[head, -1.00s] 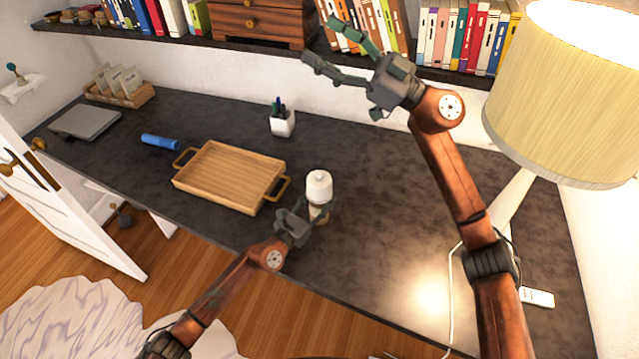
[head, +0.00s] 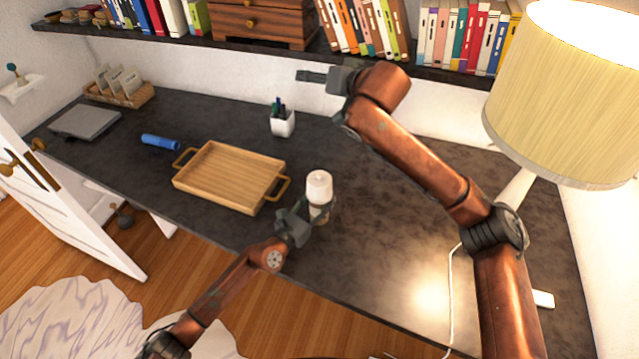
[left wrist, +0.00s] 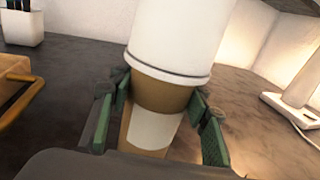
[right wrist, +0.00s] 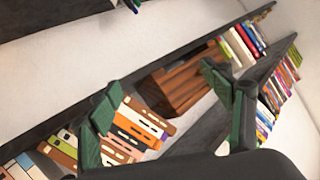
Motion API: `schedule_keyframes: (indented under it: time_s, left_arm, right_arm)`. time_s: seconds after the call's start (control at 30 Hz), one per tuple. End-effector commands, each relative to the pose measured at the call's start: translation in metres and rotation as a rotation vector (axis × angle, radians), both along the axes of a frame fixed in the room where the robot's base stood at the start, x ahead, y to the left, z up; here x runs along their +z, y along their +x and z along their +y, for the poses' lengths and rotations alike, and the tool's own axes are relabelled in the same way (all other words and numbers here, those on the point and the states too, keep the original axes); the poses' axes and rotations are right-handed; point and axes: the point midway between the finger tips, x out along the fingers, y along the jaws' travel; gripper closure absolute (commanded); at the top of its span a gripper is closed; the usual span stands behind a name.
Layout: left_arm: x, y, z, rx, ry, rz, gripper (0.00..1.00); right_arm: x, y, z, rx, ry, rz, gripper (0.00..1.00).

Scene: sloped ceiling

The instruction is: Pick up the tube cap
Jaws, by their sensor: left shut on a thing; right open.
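The white tube cap (head: 319,184) sits upright on top of a brown tube (head: 318,214) on the dark desk, just right of the tray in the head view. In the left wrist view the white cap (left wrist: 178,38) fills the upper middle, above the brown tube with its pale label (left wrist: 155,130). My left gripper (left wrist: 162,95) is shut on the tube body just below the cap, one finger on each side. My right gripper (head: 314,76) is open and empty, high near the wall and bookshelf. Its spread fingers (right wrist: 175,85) show in the right wrist view.
A wooden tray (head: 228,178) with handles lies left of the tube. A white pen cup (head: 283,124), a blue cylinder (head: 160,142) and a closed laptop (head: 84,122) are farther off. A large lamp (head: 570,95) stands at right. The desk right of the tube is clear.

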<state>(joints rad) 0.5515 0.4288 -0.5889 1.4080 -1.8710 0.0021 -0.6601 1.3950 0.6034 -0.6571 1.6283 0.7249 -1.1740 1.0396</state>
Motion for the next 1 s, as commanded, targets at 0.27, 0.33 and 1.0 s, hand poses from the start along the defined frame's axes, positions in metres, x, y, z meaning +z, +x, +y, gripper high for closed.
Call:
schedule_keyframes:
  time_s: [0.27,0.33,1.0]
  left_arm:
    - [0.0,0.0,0.0,0.0,0.0,0.0,0.81]
    - [0.0,0.0,0.0,0.0,0.0,0.0,0.81]
    - [0.0,0.0,0.0,0.0,0.0,0.0,0.81]
  right_arm:
    - [-0.114,-0.087,0.003,0.179,-0.42,0.387,0.27]
    - [-0.129,-0.105,-0.002,0.221,-0.494,0.448,0.27]
    - [-0.211,-0.111,0.0,0.288,-0.609,0.54,0.27]
